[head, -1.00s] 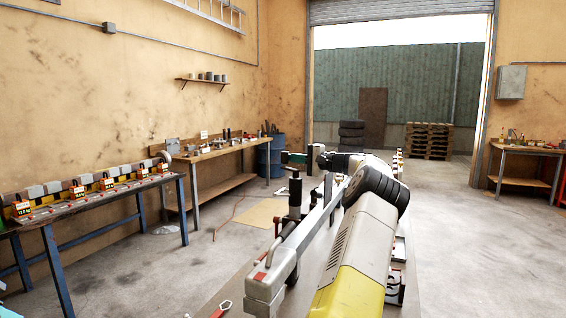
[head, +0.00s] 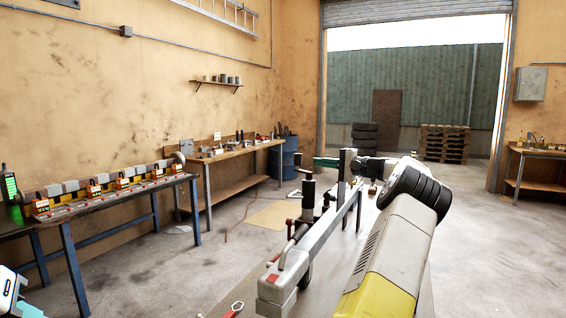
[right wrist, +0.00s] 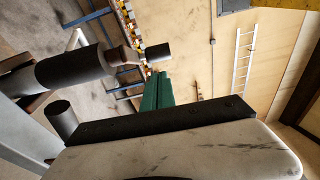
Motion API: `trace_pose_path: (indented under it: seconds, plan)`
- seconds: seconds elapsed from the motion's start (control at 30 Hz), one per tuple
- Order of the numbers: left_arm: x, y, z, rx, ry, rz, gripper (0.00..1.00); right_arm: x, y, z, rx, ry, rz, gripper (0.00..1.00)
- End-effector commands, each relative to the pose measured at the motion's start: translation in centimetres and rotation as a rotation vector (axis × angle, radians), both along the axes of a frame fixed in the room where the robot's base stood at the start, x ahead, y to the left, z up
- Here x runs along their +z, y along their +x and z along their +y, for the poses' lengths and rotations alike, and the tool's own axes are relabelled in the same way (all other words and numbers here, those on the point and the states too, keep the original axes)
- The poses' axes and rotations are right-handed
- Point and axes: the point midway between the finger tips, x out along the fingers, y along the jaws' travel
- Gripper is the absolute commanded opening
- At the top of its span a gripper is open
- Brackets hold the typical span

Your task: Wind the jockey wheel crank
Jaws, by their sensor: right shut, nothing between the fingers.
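The jockey wheel's dark upright tube (head: 308,190) stands beside the grey trailer drawbar (head: 325,222) in the head view. In the right wrist view the thick black tube (right wrist: 75,68) is at the left, and the crank's black grip (right wrist: 158,52) sticks out from a brownish arm. My right gripper (head: 318,162) is near the top of the tube in the head view. Its green fingers (right wrist: 155,88) are shut and empty, close to the grip and apparently apart from it.
The coupling head (head: 280,285) with a red-marked handle is at the drawbar's near end. A workbench (head: 110,195) with a row of devices stands left, and a wooden bench (head: 235,152) behind it. The concrete floor between bench and trailer is mostly clear.

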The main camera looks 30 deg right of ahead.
Motion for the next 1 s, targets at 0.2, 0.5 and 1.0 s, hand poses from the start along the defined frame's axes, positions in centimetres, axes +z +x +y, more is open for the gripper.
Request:
trace_pose_path:
  seconds: [0.2,0.5,1.0]
  plan:
    - [0.0,0.0,0.0,0.0,0.0,0.0,0.36,0.3,-1.2,0.2,-0.024,-0.004,0.006,0.0]
    - [0.0,0.0,0.0,0.0,0.0,0.0,0.36,0.4,-5.3,-1.1,-0.241,-0.006,0.017,0.0]
    - [0.0,0.0,0.0,0.0,0.0,0.0,0.36,0.2,-2.9,-1.7,-0.332,-0.007,0.013,0.0]
